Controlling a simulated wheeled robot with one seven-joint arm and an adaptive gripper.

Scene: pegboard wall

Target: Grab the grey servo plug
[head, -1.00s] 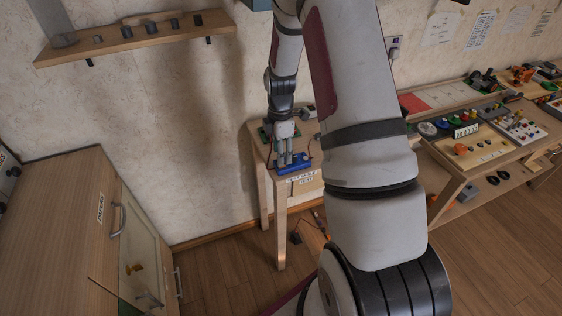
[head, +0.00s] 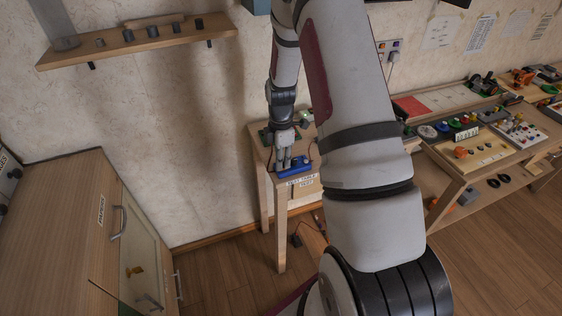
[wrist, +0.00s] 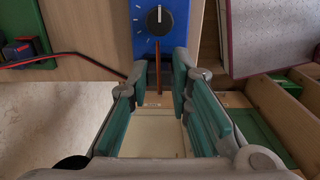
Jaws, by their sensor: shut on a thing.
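My gripper (head: 283,163) is low over the small wooden table, beside the blue servo tester (head: 296,168). In the wrist view my gripper (wrist: 159,78) has its teal-padded fingers to either side of a thin brown cable (wrist: 158,72) at the lower edge of the blue tester (wrist: 174,20). The tester has a black dial with a white pointer. My gripper is shut on the plug at this cable; a gap still shows between the pads. The plug's grey body cannot be made out clearly in either view.
The small table (head: 264,180) stands against the wall. A green board (wrist: 22,40) with a red and black lead lies left of the tester. A wooden cabinet (head: 75,210) is at left, a shelf (head: 140,40) above it, and a crowded workbench (head: 480,150) at right.

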